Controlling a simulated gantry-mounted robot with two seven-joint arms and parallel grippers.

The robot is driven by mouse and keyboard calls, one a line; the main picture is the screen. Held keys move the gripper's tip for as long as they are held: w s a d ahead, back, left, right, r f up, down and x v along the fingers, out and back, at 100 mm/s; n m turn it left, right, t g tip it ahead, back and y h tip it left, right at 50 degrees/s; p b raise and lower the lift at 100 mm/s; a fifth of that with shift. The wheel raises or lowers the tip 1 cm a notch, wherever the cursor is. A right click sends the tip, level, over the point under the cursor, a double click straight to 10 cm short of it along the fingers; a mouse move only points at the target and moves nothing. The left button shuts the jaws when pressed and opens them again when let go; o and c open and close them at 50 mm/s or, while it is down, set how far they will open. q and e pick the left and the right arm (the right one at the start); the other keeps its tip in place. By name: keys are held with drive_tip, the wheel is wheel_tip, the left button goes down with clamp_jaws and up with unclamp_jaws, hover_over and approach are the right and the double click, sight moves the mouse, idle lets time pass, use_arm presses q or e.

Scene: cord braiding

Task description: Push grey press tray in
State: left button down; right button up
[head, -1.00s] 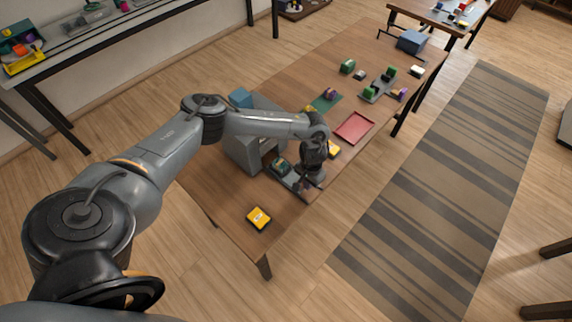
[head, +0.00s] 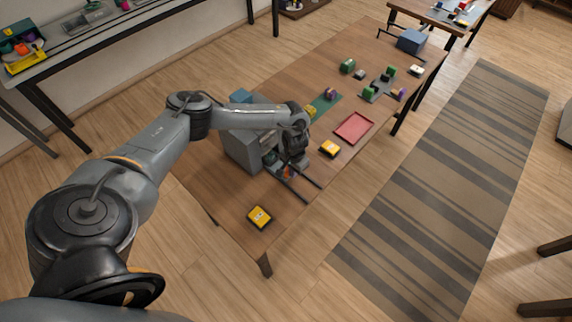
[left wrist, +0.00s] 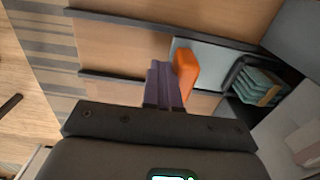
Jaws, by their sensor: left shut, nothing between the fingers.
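The grey press (head: 241,150) stands on the near part of the wooden table. Its two dark rails (head: 306,176) stick out in front, mostly bare; they also cross the left wrist view (left wrist: 150,20). In the left wrist view the pale grey tray (left wrist: 212,75) lies between the rails, partly at the press opening, with an orange block (left wrist: 186,68) and a teal stack in a dark holder (left wrist: 258,85) at its inner side. My left gripper (head: 286,174) is shut and empty at the tray's outer edge; its fingers (left wrist: 163,82) appear close to the orange block. Contact is unclear. My right gripper is not in view.
Yellow boxes lie on both sides of the rails, one nearer (head: 259,216) and one farther (head: 330,148). A red tray (head: 354,128) and several small blocks are farther along the table.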

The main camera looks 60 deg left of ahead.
use_arm(q)
drive_tip(key=shift+s+a, duration=0.25)
drive_tip(key=shift+a, duration=0.75)
drive_tip(key=shift+s+a, duration=0.15)
drive_tip(key=shift+a, duration=0.5)
drive_tip(key=shift+d, duration=0.1)
drive_tip(key=shift+d+r+p, duration=0.1)
drive_tip(key=shift+d+p, duration=0.45)
drive_tip(key=shift+p, duration=0.25)
wheel_tip(320, 180, up, 7)
drive_tip(key=p, duration=0.8)
